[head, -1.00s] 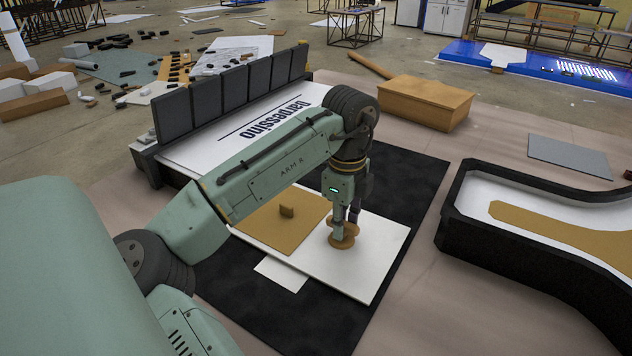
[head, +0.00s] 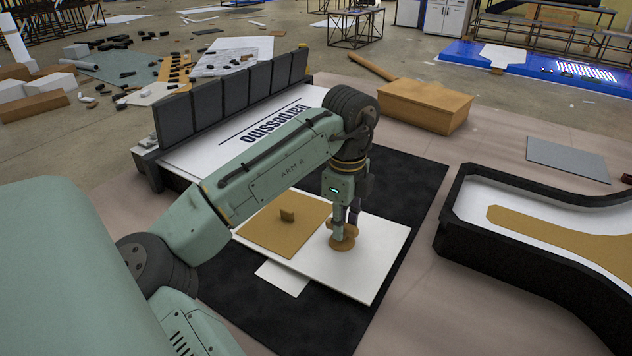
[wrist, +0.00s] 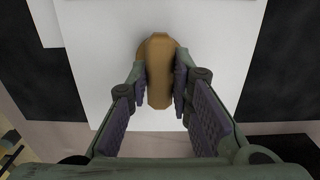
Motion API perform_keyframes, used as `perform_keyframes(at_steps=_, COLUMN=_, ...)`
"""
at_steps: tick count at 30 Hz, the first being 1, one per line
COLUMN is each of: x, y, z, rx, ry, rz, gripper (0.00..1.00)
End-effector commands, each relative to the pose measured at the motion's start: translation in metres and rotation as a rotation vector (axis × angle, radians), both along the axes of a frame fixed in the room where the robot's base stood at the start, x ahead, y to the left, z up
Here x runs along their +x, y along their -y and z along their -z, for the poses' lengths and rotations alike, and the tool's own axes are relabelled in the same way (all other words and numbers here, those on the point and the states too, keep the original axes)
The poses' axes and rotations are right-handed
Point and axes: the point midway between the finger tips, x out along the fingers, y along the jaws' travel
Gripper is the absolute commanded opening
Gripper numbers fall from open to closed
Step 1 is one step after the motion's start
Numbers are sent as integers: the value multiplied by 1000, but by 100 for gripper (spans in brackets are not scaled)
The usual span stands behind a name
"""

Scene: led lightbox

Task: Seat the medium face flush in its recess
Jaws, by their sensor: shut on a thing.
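My gripper (head: 345,225) is shut on the upright knob of a small tan round-edged piece (head: 342,244). The piece is over the white board (head: 378,262), right of a tan square panel (head: 262,236) with its own knob. In the wrist view, the tan knob (wrist: 158,75) stands between the two finger pads, with part of the rounded disc behind it. I cannot tell which piece is the medium face. No recess shows clearly under the held piece, and I cannot tell whether it touches the board.
A black mat (head: 415,185) lies under the board, with a white card (head: 282,279) at its near edge. A black-walled tray (head: 540,270) stands at right. A cardboard box (head: 425,105) and a white lightbox with dark panels (head: 235,95) are behind.

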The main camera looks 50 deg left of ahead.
Motion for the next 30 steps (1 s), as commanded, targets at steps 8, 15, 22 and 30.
perform_keyframes(at_steps=8, x=0, y=0, z=-1, rx=0, ry=1, rz=0, gripper=0)
perform_keyframes(at_steps=15, x=0, y=0, z=-1, rx=0, ry=1, rz=0, gripper=0)
perform_keyframes(at_steps=22, x=1, y=0, z=-14, rx=1, ry=3, rz=0, gripper=0)
perform_keyframes(at_steps=30, x=1, y=0, z=-32, rx=-1, ry=2, rz=0, gripper=0)
